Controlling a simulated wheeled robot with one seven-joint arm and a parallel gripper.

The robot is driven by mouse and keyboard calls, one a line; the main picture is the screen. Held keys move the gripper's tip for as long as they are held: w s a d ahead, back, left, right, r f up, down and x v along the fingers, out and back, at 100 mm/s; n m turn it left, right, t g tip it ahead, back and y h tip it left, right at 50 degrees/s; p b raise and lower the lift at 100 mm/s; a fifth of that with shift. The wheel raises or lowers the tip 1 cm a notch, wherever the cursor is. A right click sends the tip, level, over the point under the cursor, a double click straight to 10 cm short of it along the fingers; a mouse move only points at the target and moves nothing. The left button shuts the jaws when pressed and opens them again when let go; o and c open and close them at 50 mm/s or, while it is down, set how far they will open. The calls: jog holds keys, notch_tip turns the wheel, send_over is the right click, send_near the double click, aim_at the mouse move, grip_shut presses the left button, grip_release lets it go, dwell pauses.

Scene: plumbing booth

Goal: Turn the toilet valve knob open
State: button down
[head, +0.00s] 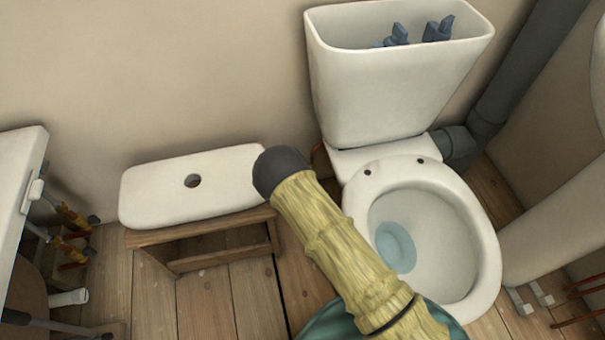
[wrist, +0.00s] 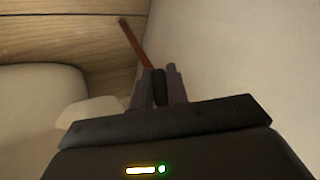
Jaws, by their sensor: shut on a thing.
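In the wrist view, my gripper (wrist: 160,80) is shut on a small dark piece (wrist: 159,88), which I take to be the toilet valve knob. A thin copper pipe (wrist: 133,42) runs from it toward the wooden floor. The knob's exact turn angle cannot be told. In the head view my arm reaches down between the stool and the toilet (head: 360,103). My gripper and the knob are hidden there behind my arm.
The tank is open, its blue-grey fittings (head: 438,30) showing. Its white lid (head: 160,190) lies on a wooden stool (head: 200,228) left of my arm. A grey drain pipe (head: 500,90) stands at right. A sink (head: 18,190) is at far left. The wall is close beside my gripper.

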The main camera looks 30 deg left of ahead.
jog(key=shift+w+d+r, duration=0.15)
jog(key=shift+w, duration=0.2)
jog(key=c, duration=1.4)
grip_release()
jog(key=shift+s, duration=0.1)
jog(key=shift+s, duration=0.1)
jog(key=shift+f+y+b, duration=0.3)
jog(key=shift+y+b, duration=0.1)
jog(key=shift+b, duration=0.5)
